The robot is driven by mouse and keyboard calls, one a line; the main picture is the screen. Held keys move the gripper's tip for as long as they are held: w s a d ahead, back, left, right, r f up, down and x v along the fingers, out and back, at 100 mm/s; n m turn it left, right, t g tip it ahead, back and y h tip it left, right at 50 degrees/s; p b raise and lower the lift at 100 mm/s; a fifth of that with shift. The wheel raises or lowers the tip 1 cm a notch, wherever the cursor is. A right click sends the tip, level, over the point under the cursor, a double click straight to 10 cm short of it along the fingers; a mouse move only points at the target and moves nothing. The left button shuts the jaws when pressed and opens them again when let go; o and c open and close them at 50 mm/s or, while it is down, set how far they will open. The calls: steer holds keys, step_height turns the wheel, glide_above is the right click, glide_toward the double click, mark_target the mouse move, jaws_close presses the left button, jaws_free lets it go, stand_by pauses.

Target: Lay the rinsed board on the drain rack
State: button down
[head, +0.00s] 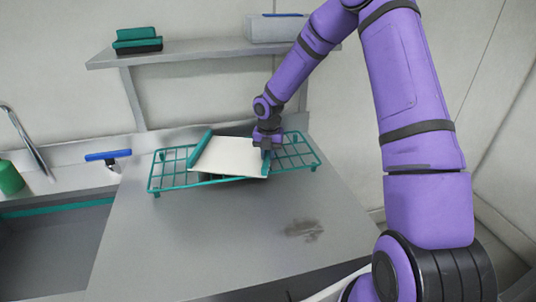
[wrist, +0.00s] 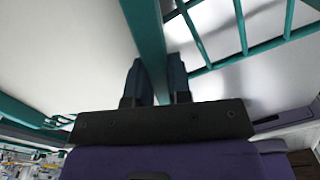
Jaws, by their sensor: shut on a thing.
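The board (head: 230,157) is white with teal edge strips. It lies over the middle of the teal wire drain rack (head: 297,150) on the grey counter, slightly askew to the rack. My gripper (head: 266,150) is at the board's right edge. In the wrist view my gripper (wrist: 158,85) has its dark fingers on either side of the teal edge strip (wrist: 147,40), with the white board face (wrist: 70,50) to the left. Rack wires (wrist: 240,30) show to the right. I cannot tell whether the board's underside fully touches the rack.
A sink (head: 50,245) with a faucet (head: 28,145) and a green container (head: 10,178) is at left. A blue-handled tool (head: 108,156) lies by it. A shelf (head: 190,54) runs behind. A dark smudge (head: 303,230) marks the otherwise clear front counter.

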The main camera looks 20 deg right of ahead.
steer(key=shift+f, duration=0.15)
steer(key=c, duration=1.1)
jaws_free()
steer(key=shift+o, duration=0.2)
